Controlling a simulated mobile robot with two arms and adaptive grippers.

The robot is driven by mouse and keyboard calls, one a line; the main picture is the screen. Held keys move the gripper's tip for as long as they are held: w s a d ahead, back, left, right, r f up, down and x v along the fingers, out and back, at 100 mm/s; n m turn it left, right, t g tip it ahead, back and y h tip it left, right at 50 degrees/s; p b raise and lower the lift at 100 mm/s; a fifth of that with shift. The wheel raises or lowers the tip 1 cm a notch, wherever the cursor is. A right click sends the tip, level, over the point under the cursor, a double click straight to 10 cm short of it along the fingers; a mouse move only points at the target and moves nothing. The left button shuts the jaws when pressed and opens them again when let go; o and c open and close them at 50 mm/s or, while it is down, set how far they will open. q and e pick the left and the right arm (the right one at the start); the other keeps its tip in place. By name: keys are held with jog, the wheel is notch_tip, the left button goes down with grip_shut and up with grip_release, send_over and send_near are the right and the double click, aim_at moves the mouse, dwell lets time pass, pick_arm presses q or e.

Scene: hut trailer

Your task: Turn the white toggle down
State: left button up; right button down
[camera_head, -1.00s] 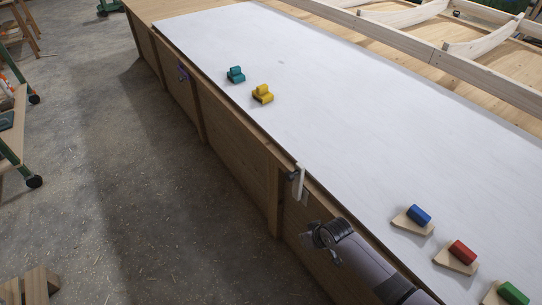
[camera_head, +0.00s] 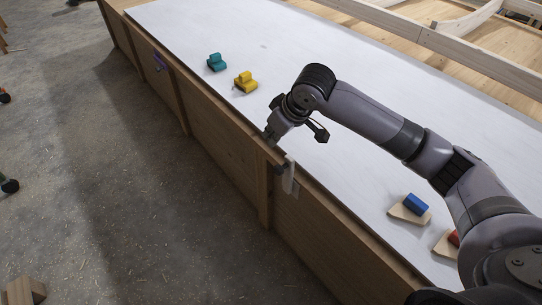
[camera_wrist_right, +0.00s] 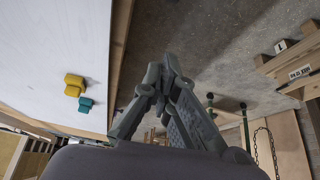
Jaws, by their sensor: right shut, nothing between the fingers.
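The white toggle (camera_head: 289,178) is a small pale lever on the front edge of the long workbench, in the head view. It stands roughly upright against the wooden front, beside a small dark part. My right gripper (camera_head: 268,138) is at the bench's front edge, just beyond the toggle and a little to its left. Its fingers point downward and no contact with the toggle shows. In the right wrist view the gripper (camera_wrist_right: 160,77) has its fingertips together with nothing between them. The toggle cannot be made out in the wrist view. My left gripper is not in view.
The white bench top (camera_head: 340,165) holds a teal block (camera_head: 216,62), a yellow block (camera_head: 246,82), a blue block on a wooden base (camera_head: 415,204) and a partly hidden red block (camera_head: 454,238). Concrete floor (camera_head: 130,200) lies open left of the bench.

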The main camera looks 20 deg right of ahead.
jog(key=shift+d+r, duration=0.1)
jog(key=shift+r, duration=0.1)
jog(key=shift+f, duration=0.1)
notch_tip(320, 180, down, 9)
jog(key=shift+w+f, duration=0.2)
jog(key=shift+w, duration=0.2)
dwell(0.5)
dwell(0.3)
